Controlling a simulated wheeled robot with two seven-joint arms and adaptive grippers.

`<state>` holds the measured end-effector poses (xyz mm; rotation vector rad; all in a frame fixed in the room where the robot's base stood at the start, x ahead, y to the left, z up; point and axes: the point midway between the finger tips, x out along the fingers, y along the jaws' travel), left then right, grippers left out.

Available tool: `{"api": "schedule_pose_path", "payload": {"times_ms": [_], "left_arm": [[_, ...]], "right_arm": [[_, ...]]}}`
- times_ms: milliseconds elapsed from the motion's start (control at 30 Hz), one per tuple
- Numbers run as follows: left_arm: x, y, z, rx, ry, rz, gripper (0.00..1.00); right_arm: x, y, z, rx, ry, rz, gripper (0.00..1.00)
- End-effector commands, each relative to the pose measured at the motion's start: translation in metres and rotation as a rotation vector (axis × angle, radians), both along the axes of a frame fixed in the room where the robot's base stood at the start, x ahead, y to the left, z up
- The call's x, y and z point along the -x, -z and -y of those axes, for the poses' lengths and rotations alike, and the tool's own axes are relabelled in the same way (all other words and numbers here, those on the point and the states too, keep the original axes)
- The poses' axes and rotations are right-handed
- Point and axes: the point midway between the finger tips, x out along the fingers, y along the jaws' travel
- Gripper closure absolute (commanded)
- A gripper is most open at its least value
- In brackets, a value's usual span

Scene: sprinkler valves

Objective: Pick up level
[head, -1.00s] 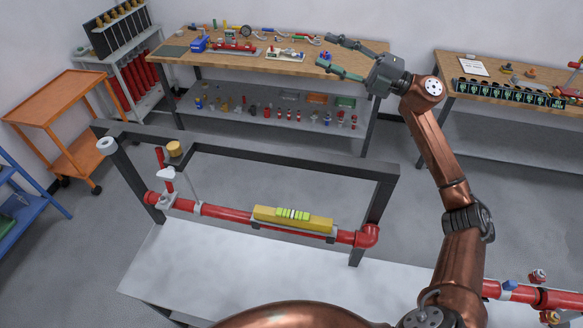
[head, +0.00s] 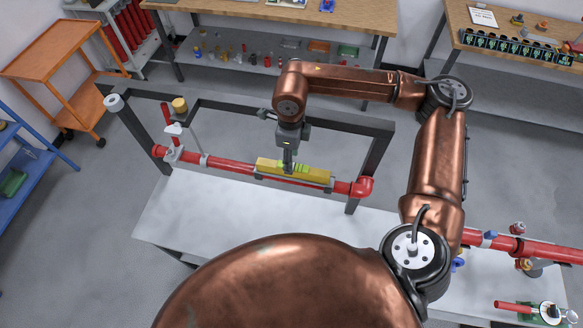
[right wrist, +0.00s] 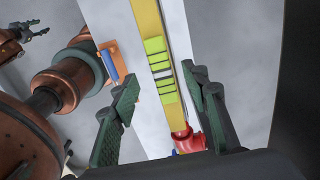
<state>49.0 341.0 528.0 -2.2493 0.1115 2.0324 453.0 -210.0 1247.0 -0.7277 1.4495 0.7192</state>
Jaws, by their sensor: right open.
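The level is a yellow bar with green vials (head: 316,173). It lies along the red pipe (head: 232,166) on the rack over the white bench. My right gripper (head: 289,164) points down just above the level's middle and hides part of it. In the right wrist view, the right gripper's dark fingers (right wrist: 160,110) are apart, and the level (right wrist: 160,68) runs lengthwise through the view beyond the gap. Whether they touch it cannot be told. A dark gripper, apparently my left one (right wrist: 30,32), shows small at the upper left of the right wrist view; its opening is unclear.
The rack's dark frame (head: 376,160) rises behind and right of the pipe. A red elbow (head: 362,187) ends the pipe. A valve with a red handle (head: 168,120) stands at its left. The white bench (head: 190,215) is bare in front. An orange cart (head: 60,50) stands left.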

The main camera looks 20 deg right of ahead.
Motion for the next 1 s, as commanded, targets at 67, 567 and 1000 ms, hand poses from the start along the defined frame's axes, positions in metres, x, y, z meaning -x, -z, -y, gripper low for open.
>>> {"api": "schedule_pose_path", "payload": {"times_ms": [67,567,1000], "left_arm": [[0.000,-0.005,0.000,0.000,0.000,0.000,0.60],[-0.001,-0.032,0.001,0.001,0.000,0.001,0.60],[-0.001,-0.032,0.001,0.001,0.000,0.002,0.60]], "right_arm": [[0.001,0.007,0.000,-0.002,0.000,-0.002,0.58],[0.002,0.059,0.006,-0.004,0.002,0.001,0.58],[0.002,0.059,0.005,-0.005,0.002,0.000,0.76]]}}
